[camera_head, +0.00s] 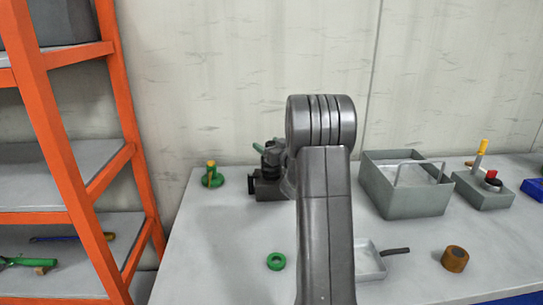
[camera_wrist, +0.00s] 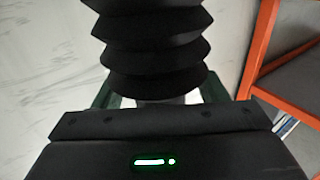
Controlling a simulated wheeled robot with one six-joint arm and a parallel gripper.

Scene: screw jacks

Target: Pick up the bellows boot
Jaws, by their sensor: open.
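The bellows boot (camera_wrist: 150,45) is black and ribbed and fills the upper middle of the wrist view, very close. Its top runs out of the picture. A short grey part (camera_wrist: 165,101) shows just below its lowest fold. My gripper (camera_wrist: 158,95) is open, with a dark green finger on either side of the boot's lower end. I cannot tell whether either finger touches it. In the head view a dark ribbed shape, apparently the boot (camera_head: 271,158), shows at the back of the table, partly hidden by my arm.
On the table (camera_head: 215,265) are a green knobbed part (camera_head: 212,176), a green ring (camera_head: 276,261), a grey bin (camera_head: 405,197), a shallow tray (camera_head: 369,264), a brown roll (camera_head: 455,259) and a grey block (camera_head: 483,195). An orange-framed shelf (camera_head: 132,150) stands at left. The wall is close behind.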

